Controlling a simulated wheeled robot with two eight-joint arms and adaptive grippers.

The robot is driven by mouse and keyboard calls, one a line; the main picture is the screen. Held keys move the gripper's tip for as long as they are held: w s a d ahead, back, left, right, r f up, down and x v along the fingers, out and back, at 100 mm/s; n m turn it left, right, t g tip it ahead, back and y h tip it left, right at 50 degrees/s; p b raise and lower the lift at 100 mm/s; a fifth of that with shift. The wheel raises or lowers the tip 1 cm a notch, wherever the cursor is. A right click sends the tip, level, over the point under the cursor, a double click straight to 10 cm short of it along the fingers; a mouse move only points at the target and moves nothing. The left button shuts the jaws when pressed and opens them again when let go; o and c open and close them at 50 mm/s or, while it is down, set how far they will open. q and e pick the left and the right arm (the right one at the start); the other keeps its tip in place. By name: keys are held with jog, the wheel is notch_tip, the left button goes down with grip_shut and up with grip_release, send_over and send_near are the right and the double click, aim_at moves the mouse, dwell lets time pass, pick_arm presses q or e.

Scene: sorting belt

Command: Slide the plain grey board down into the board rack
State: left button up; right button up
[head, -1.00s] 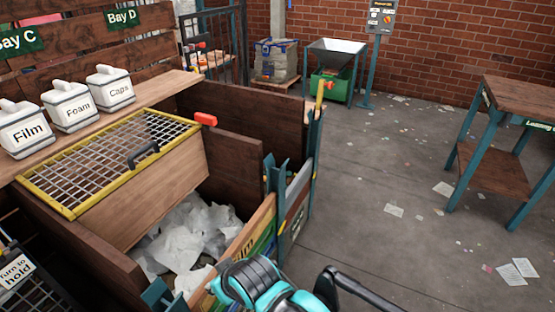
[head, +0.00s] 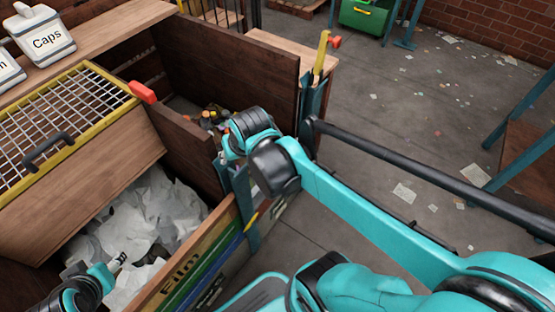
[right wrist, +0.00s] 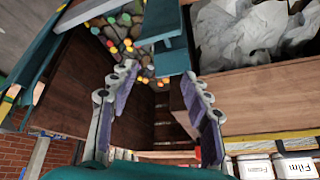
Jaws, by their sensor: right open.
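My right gripper (right wrist: 158,72) is open and empty in the right wrist view, its fingers near a teal post. In the head view my right arm reaches over the front of the bay and hides much there. A greyish panel (head: 268,215) shows partly below the arm; I cannot tell if it is the plain grey board. A slotted stack with a wooden Film board (head: 178,268) and green and blue boards stands against a teal post (head: 238,195). I cannot make out which part is the board rack. My left gripper (head: 117,262) shows at lower left; its fingers are unclear.
White film scraps (head: 140,225) fill the near bay. The far bay holds bottles and caps (right wrist: 125,40). A yellow-framed mesh lid (head: 60,110) and a Caps jar (head: 42,35) are at left. Open floor (head: 400,110) lies to the right.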

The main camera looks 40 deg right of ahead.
jog(key=w+d+f+m+g+p, duration=0.2)
jog(key=w+d+f+m+g, duration=0.35)
jog(key=w+d+f, duration=0.9)
jog(key=s+d+f+m, duration=0.1)
jog(key=d+f+m, duration=0.1)
jog(key=f, duration=0.4)
jog(key=s+d+f+m, duration=0.1)
jog(key=d+f+m, duration=0.1)
jog(key=f, duration=0.5)
jog(key=s+d+f+m, duration=0.1)
jog(key=d+f+m, duration=0.1)
jog(key=d+f, duration=0.2)
jog(key=shift+s+d+f+y, duration=0.1)
jog(key=shift+f+y, duration=0.05)
jog(key=shift+f, duration=0.45)
jog(key=shift+s+d+f+y, duration=0.1)
jog(key=shift+f+y, duration=0.05)
jog(key=shift+f, duration=0.4)
notch_tip(320, 180, down, 8)
jog(key=b, duration=0.3)
jog(key=shift+s+f, duration=0.1)
jog(key=shift+f, duration=0.05)
